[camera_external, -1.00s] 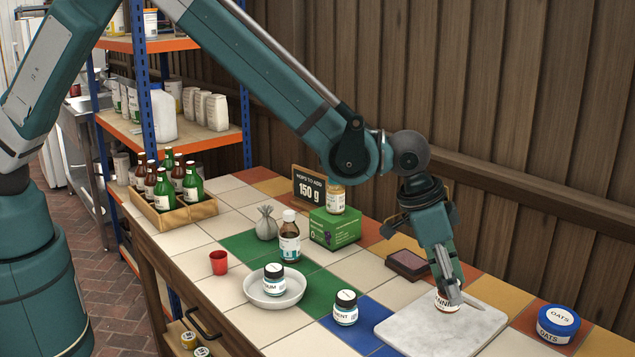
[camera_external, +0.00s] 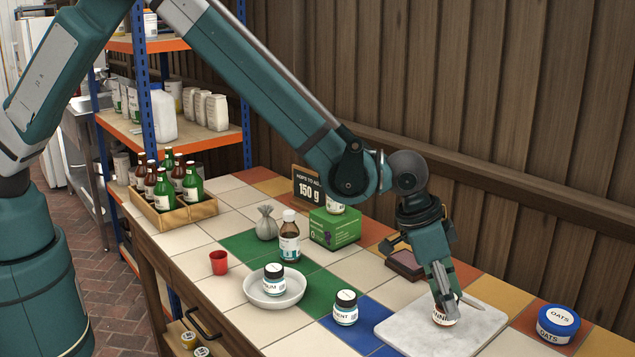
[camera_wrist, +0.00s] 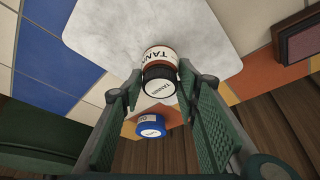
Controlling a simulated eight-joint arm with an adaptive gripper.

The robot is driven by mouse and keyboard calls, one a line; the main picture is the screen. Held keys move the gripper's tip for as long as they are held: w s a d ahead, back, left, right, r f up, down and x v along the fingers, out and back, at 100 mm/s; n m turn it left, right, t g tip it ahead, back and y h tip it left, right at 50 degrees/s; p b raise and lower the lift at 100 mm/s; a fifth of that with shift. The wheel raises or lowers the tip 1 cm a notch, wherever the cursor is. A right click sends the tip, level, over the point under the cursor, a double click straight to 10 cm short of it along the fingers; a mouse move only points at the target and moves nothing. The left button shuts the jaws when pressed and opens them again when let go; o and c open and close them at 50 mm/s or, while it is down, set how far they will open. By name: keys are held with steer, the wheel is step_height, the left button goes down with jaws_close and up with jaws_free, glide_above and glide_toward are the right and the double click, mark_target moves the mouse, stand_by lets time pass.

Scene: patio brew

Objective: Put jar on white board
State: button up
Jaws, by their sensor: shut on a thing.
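A small jar with a white label reading TANNIN and a dark lid (camera_wrist: 160,62) is between my fingers in the wrist view. In the external view its lower part (camera_external: 446,318) shows below my fingertips. My gripper (camera_external: 446,298) points down and is shut on the jar, over the white marble board (camera_external: 408,332). The jar is upright or nearly so, within the board's outline. I cannot tell for sure whether its base touches the board. The board (camera_wrist: 110,30) also fills the upper middle of the wrist view. My fingers hide part of the jar.
A dark reddish block (camera_external: 405,265) lies behind. The board's front left is clear.

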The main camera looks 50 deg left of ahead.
steer(key=shift+f, duration=0.2)
steer(key=o, duration=0.9)
steer(key=shift+o, duration=0.2)
steer(key=shift+r, duration=0.2)
steer(key=p+v, duration=0.1)
steer(key=v, duration=1.1)
